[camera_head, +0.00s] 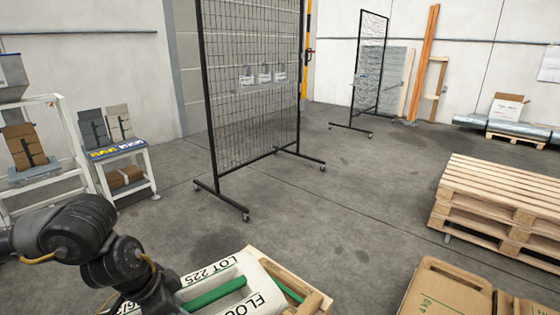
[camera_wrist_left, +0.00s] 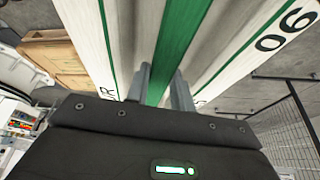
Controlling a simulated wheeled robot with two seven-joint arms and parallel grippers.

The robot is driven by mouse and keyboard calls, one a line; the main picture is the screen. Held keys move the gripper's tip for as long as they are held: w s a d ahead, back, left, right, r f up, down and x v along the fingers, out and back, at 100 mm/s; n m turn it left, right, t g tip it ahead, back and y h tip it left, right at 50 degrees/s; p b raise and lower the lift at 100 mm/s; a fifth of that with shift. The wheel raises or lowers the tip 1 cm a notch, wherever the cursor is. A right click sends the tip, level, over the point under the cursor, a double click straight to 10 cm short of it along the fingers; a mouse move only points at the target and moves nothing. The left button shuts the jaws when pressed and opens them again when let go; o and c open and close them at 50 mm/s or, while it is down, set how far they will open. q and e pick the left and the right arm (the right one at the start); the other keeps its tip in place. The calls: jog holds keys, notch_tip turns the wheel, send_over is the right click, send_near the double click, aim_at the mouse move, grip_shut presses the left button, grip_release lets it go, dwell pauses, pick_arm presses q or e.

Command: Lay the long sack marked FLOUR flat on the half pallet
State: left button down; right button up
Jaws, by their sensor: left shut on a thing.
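A long white sack (camera_head: 245,275) with green stripes lies low in the head view. It is marked "LOT 225" and "FLOU", with the rest cut off by the frame edge. In the left wrist view the white sack (camera_wrist_left: 215,60) fills the top, with a green band between my fingers. My left gripper (camera_wrist_left: 163,85) is shut on the sack. In the head view my left arm covers part of it. Pale wooden boards (camera_head: 305,290), perhaps the half pallet, show beside and below the sack; whether the sack touches them is unclear. My right gripper is not in view.
Stacked wooden pallets (camera_head: 500,205) stand at the right, with a cardboard carton (camera_head: 445,290) in front. A black mesh screen (camera_head: 250,90) on wheels stands ahead. A white stand with boxes (camera_head: 120,155) is at the left. The middle floor is clear.

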pick_arm(q)
jog(key=s+f+n, duration=0.1)
jog(key=f+n, duration=0.1)
jog(key=f, duration=0.4)
jog(key=s+f+n+t+y, duration=0.1)
jog(key=s+f+n, duration=0.1)
jog(key=f, duration=0.5)
jog(key=shift+s+f+n+y, duration=0.2)
jog(key=shift+s+n+y, duration=0.1)
jog(key=shift+n, duration=0.2)
